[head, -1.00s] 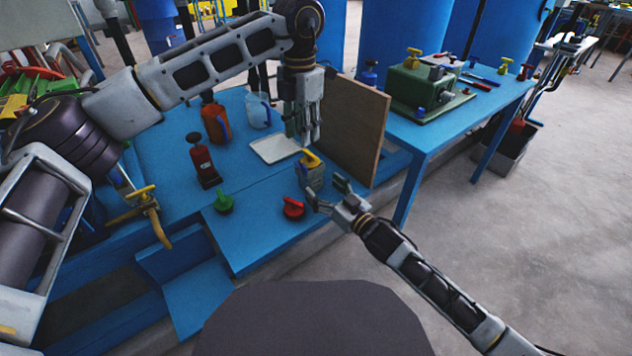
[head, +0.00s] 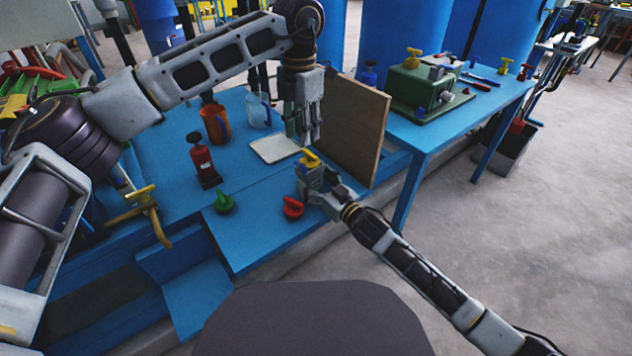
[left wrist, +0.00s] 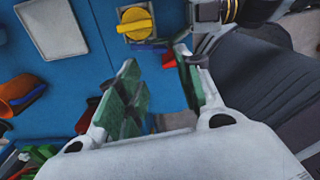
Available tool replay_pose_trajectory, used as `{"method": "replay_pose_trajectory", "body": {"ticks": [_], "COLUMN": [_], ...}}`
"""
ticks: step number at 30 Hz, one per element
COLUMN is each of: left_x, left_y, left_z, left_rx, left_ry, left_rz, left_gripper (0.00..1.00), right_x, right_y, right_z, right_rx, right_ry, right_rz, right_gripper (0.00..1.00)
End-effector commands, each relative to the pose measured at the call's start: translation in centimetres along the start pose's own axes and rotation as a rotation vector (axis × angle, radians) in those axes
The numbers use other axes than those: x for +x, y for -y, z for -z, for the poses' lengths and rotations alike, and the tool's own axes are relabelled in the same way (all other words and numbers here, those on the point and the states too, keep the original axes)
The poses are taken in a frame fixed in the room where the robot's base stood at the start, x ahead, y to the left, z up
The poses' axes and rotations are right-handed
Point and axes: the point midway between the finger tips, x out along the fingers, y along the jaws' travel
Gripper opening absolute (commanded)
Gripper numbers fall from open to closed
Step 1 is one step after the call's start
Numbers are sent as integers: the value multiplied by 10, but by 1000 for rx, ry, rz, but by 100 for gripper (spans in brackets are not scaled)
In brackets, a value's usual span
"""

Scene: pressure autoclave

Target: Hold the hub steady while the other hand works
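The hub appears to be the small yellow-topped piece (head: 309,157) on the blue table. From above, in the left wrist view, it shows as a yellow knob (left wrist: 136,22) with a raised bar. My right gripper (head: 312,180) is at the hub's near side, with its fingers beside or around the lower part; they hide most of the body, and I cannot tell whether they grip it. My left gripper (head: 307,143) points down just above and behind the hub. In the left wrist view its green-padded fingers (left wrist: 160,95) are apart and nothing is between them.
A red knob (head: 293,207) and a green knob (head: 224,203) lie nearby on the table. A white tray (head: 274,148), a red bottle (head: 203,163), an orange jug (head: 216,124) and a clear jug (head: 258,111) stand behind. A brown upright board (head: 352,130) limits room at right.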

Motion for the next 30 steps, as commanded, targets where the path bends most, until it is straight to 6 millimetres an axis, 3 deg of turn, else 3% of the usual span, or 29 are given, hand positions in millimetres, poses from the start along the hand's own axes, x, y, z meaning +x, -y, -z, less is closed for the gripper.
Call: {"method": "replay_pose_trajectory", "body": {"ticks": [2, 14, 22, 30], "left_x": [0, 0, -9, -32], "left_y": [0, 0, 0, 36], "left_z": [0, 0, -1, -18], "left_rx": [0, 0, 1, 71], "left_ry": [0, 0, 11, 31], "left_rz": [0, 0, -11, -67], "left_gripper": [36, 36, 1, 0], "right_x": [0, 0, 0, 0], "right_y": [0, 0, 0, 0], "right_z": [0, 0, 0, 0], "right_rx": [0, 0, 0, 0], "right_ry": [0, 0, 0, 0], "right_rz": [0, 0, 0, 0], "right_gripper": [65, 14, 14, 14]}}
